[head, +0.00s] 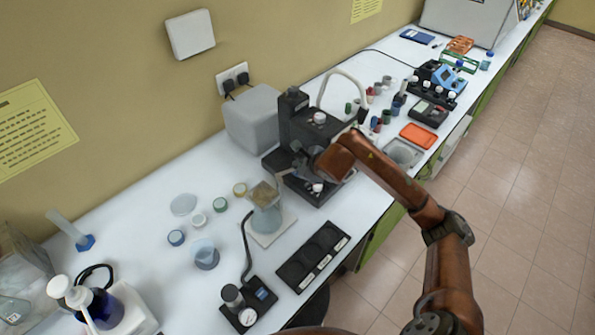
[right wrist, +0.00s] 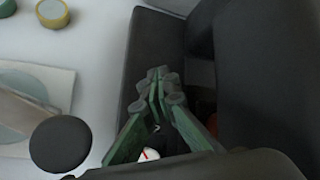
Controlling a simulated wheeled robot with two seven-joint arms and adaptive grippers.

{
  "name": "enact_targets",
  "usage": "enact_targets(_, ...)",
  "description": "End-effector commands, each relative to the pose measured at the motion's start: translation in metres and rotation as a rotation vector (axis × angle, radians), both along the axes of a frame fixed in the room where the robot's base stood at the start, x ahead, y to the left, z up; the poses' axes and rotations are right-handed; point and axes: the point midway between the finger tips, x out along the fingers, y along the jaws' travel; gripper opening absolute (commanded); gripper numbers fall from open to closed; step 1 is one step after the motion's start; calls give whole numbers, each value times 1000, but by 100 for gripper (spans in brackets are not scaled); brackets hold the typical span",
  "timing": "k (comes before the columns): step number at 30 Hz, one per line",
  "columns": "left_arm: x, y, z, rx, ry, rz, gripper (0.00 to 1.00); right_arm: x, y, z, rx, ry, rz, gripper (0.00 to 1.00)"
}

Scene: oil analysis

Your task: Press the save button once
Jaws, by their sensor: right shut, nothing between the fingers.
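A black instrument (head: 296,112) with a tall column stands on the white bench; its dark body also fills much of the right wrist view (right wrist: 158,50). My right arm reaches in from the right, and my right gripper (right wrist: 160,82) is shut and empty against the instrument's dark body in the picture. In the head view the gripper (head: 304,172) is small and partly lost against the instrument. I cannot make out a button marked save; the fingers and arm hide part of the instrument. Whether the fingertips touch it I cannot tell. My left gripper is out of view.
A glass beaker (head: 265,212) stands on a pale plate just left of the instrument. A black tray (head: 312,257) and a small gauge unit (head: 248,305) lie in front. Several small jars stand at left. A grey box (head: 252,118) stands behind.

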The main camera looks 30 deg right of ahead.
Motion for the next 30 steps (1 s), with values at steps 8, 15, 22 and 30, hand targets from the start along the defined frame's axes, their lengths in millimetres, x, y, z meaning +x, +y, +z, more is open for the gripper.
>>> enact_targets(8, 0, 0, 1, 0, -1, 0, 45, 0, 0, 1, 0, 0, 0, 0)
enact_targets(15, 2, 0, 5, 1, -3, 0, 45, 0, 0, 11, 0, -2, -1, 0)
enact_targets(22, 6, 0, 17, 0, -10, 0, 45, 0, 0, 34, 0, -3, 0, 0)
enact_targets(30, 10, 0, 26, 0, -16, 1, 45, 0, 0, 53, 0, -1, 0, 0)
